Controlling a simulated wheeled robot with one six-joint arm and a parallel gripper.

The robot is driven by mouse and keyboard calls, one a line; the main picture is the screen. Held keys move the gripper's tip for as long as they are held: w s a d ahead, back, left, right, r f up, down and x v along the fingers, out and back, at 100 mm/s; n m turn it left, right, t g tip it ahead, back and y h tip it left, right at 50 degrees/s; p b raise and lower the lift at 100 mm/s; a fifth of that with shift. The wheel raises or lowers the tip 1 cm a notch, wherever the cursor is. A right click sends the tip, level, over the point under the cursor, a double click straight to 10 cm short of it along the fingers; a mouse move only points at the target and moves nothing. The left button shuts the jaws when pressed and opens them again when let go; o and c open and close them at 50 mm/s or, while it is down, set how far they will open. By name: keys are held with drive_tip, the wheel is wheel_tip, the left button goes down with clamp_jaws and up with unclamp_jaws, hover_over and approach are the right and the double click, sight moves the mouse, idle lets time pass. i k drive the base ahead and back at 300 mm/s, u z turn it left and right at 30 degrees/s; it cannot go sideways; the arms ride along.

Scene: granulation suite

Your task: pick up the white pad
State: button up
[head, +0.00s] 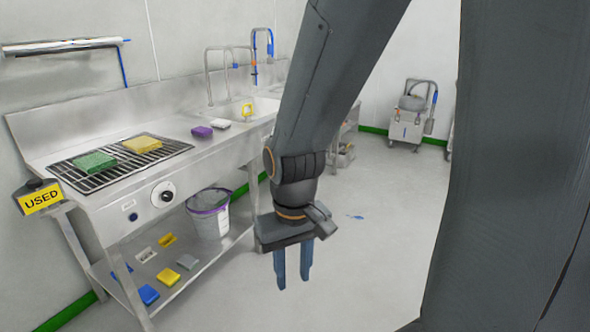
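A small white pad (220,122) lies flat on the steel counter (222,147), beside a purple pad (202,132) and near the sink. A second whitish pad (146,254) lies on the lower shelf; its exact shade is hard to tell. My gripper (293,272) hangs pointing down, to the right of the counter and over the floor. Its two blue fingers are apart with nothing between them. It is clear of both pads.
A green pad (95,162) and a yellow pad (142,144) lie on the black grate. A bucket (209,217) and several other pads, including a grey one (187,262), are on the lower shelf. A faucet (208,78) rises behind the counter. Floor (385,200) at right looks mostly clear.

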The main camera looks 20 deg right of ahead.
sight(222, 124)
drive_tip(key=z, duration=0.25)
drive_tip(key=i, duration=1.5)
drive_tip(key=u, duration=0.75)
drive_tip(key=i, duration=1.35)
